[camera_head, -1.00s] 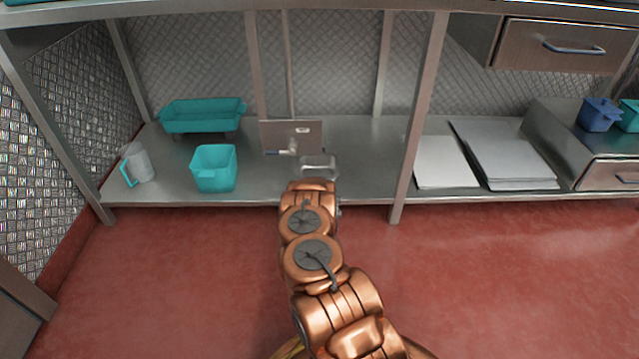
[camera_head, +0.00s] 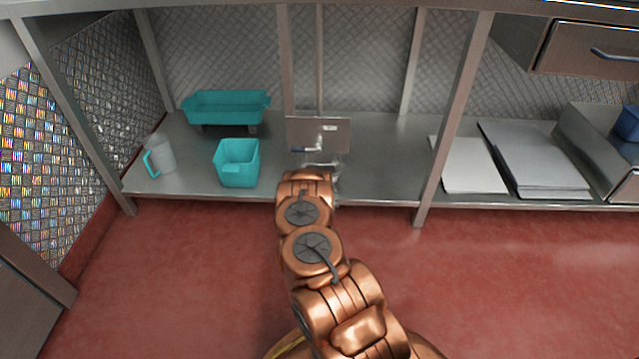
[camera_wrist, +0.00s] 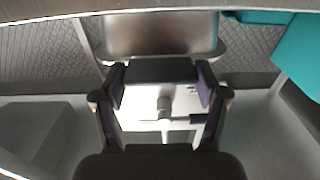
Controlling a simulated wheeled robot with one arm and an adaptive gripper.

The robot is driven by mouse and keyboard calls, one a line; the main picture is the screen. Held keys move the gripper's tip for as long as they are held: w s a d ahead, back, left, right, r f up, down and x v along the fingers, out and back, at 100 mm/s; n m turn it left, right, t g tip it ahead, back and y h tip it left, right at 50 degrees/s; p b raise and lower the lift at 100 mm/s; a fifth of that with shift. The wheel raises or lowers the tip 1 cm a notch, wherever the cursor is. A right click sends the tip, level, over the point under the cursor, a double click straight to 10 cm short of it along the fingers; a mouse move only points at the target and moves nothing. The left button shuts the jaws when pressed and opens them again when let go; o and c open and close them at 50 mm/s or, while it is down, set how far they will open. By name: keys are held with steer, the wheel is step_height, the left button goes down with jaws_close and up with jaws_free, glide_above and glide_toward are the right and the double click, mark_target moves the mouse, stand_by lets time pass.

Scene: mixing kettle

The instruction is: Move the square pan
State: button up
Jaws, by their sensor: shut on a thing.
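A silvery metal pan (camera_head: 321,164), which I take for the square pan, is at the tip of my arm by the shelf's front, largely hidden by my wrist. In the wrist view its shiny metal body (camera_wrist: 160,35) lies beyond the fingers, with rounded ends to both sides. My gripper (camera_wrist: 160,82) is shut on the pan, a dark finger on each side. Whether the pan touches the shelf I cannot tell.
A metal plate with a tap (camera_head: 319,133) stands just behind. A teal square container (camera_head: 238,164), a teal rectangular pan (camera_head: 226,107) and a jug (camera_head: 160,155) are to the left. Posts (camera_head: 455,120) bound the lower shelf (camera_head: 390,180). Flat sheets (camera_head: 535,160) lie right.

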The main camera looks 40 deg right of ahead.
steer(key=shift+w+a+f, duration=0.1)
steer(key=shift+a, duration=0.05)
steer(key=o, duration=1.5)
steer(key=shift+c, duration=0.2)
steer(key=v, duration=1.1)
steer(key=shift+s+a, duration=0.25)
steer(key=shift+s, duration=0.05)
